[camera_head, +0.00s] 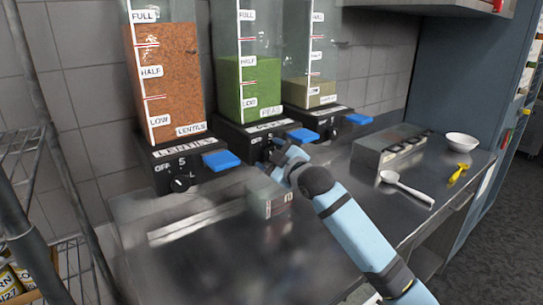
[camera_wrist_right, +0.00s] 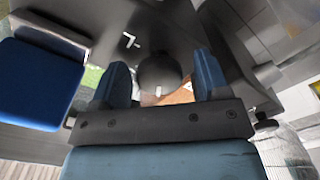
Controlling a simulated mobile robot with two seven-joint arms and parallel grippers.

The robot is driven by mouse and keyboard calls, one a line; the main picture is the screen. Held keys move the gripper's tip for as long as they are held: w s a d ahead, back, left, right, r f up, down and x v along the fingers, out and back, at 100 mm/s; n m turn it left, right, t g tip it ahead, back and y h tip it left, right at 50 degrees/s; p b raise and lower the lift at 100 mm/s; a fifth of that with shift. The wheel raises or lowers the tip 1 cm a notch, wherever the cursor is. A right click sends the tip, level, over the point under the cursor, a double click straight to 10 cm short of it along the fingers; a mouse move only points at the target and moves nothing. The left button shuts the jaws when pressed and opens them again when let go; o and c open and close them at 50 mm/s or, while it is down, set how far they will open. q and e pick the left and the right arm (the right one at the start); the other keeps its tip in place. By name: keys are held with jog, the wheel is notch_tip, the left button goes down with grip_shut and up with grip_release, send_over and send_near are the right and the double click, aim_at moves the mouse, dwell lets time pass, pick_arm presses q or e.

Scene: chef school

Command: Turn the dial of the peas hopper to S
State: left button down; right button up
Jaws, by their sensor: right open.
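The peas hopper (camera_head: 248,85) is the middle one, with green contents up to about half and a dark base with a blue lever (camera_head: 303,135). Its dial is hidden behind my right gripper (camera_head: 286,160) in the head view. In the right wrist view, the dark round dial (camera_wrist_right: 158,70) sits between the two blue fingers of my right gripper (camera_wrist_right: 162,78). The fingers are open, one on each side of the dial; I cannot tell whether they touch it. A white mark shows beside the dial, but the dial's setting is unreadable. My left gripper is out of view.
The lentils hopper (camera_head: 163,75) stands left, with its own dial (camera_head: 180,184) and blue lever (camera_head: 221,160). A third hopper (camera_head: 310,60) stands right. A metal box (camera_head: 385,152), white spoon (camera_head: 406,188), yellow tool (camera_head: 459,173) and white bowl (camera_head: 462,142) are on the counter's right.

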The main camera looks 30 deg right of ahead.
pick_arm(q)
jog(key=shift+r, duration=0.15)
pick_arm(e)
jog(key=c, duration=0.9)
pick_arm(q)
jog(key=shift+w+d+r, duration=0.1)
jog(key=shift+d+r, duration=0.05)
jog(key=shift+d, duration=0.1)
pick_arm(e)
jog(key=shift+c, duration=0.2)
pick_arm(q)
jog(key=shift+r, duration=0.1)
